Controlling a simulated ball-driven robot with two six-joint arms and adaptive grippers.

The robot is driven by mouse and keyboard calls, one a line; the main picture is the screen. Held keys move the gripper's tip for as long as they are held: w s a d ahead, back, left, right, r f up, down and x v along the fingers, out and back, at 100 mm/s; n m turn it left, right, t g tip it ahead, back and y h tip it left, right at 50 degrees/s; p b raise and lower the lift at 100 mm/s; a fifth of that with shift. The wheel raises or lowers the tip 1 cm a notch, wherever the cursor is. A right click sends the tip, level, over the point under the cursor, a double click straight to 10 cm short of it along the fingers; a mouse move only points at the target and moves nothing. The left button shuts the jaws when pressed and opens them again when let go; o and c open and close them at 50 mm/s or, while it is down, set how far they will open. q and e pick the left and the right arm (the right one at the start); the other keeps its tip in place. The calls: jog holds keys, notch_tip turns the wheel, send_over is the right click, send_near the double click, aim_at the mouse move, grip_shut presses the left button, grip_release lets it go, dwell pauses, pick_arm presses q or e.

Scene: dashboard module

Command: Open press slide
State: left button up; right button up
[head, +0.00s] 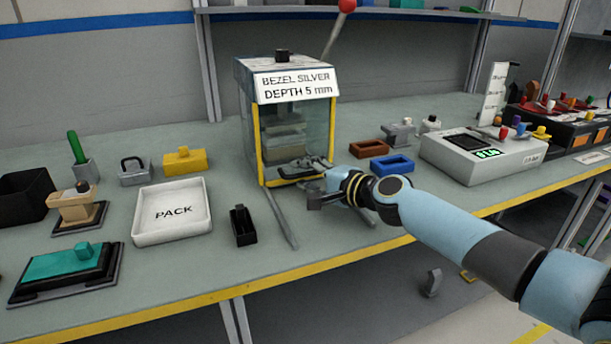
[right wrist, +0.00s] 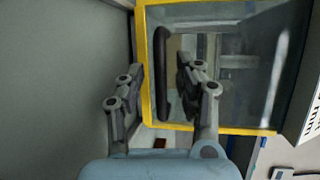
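The press (head: 293,80) is a box with clear sides, a yellow frame and a sign reading "BEZEL SILVER DEPTH 5 mm". A lever with a red knob rises behind it. In the right wrist view its yellow frame (right wrist: 205,11) surrounds a clear pane, with a dark bar-shaped handle (right wrist: 162,75) at one side. My right gripper (head: 309,183) is at the lower front of the press. In the right wrist view the gripper (right wrist: 161,84) is open, its fingers apart on either side of the handle; contact cannot be told. My left gripper is not in view.
Two grey rails (head: 281,218) stick out in front of the press. A white PACK tray (head: 172,212) and a small black holder (head: 243,225) lie to the left. Blue (head: 391,163) and brown (head: 367,149) frames and a grey display device (head: 481,152) are to the right.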

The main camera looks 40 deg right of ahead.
jog(key=shift+w, duration=0.1)
grip_shut()
dwell(0.5)
